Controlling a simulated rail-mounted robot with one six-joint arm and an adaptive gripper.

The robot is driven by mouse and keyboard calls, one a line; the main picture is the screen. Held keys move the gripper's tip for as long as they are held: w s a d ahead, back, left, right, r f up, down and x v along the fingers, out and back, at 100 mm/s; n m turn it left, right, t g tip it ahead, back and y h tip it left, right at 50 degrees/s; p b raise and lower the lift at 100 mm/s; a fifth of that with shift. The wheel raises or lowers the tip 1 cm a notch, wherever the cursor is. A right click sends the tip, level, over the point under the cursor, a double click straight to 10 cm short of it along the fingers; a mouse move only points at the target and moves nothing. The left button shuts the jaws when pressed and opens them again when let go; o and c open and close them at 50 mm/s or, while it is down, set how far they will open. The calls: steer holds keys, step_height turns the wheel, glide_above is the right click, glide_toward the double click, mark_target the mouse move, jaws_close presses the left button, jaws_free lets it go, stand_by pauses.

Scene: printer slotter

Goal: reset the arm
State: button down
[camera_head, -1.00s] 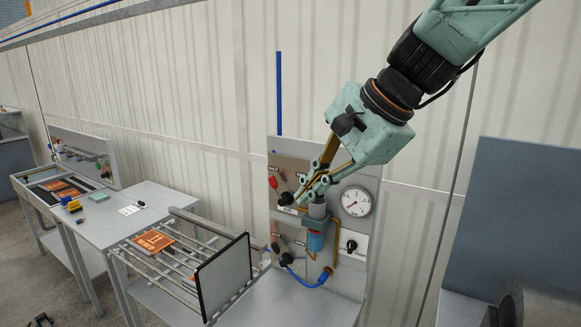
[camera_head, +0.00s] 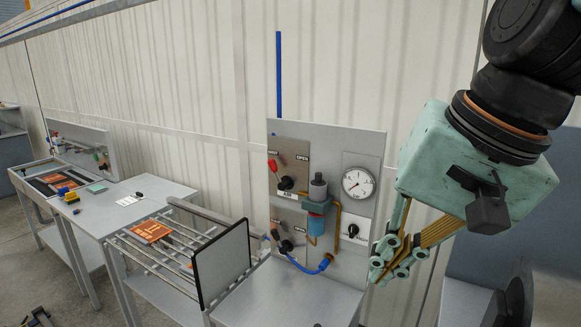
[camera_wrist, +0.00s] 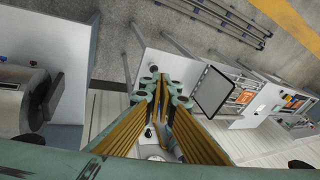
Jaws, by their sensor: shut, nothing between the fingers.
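My gripper (camera_head: 382,277) is shut and empty. In the head view it hangs in front of the right edge of the grey control panel (camera_head: 345,137), with its fingers pointing down. In the wrist view my gripper (camera_wrist: 163,84) reaches away from the camera, its fingertips close together over the bench area. My mint-green arm comes in from the upper right in the head view.
The panel carries a gauge (camera_head: 357,183), a red-handled switch (camera_head: 286,182), a blue-and-grey cylinder (camera_head: 317,204) and a blue hose (camera_head: 305,266). Left of it stand a rack with an orange piece (camera_head: 151,231), an upright framed plate (camera_head: 222,264) and a grey table (camera_head: 145,205).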

steer(key=s+d+f+n+h+b, duration=0.2)
steer(key=s+d+f, duration=0.5)
steer(key=s, duration=0.4)
steer(key=shift+s+d+n+h+b, duration=0.2)
steer(key=shift+d+n+h+b, duration=0.1)
steer(key=shift+n+b, duration=0.7)
